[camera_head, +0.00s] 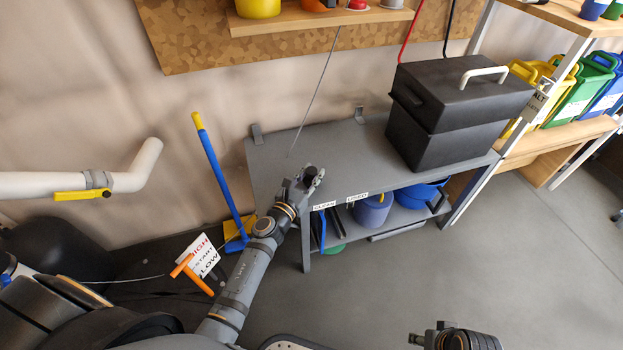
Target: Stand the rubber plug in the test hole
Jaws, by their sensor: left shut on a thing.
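My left gripper (314,176) is over the front left part of the grey bench (350,150). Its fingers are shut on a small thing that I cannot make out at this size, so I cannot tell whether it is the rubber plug. No rubber plug shows clearly elsewhere. I cannot pick out the test hole. My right gripper (430,335) is partly in view at the bottom edge, and I cannot tell whether it is open or shut.
A black lidded box (450,110) with a pale handle stands on the bench's right side. Blue tubs (373,210) sit on the lower shelf. A white pipe (135,170) with a yellow lever is at left. A blue broom (218,175) leans on the wall.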

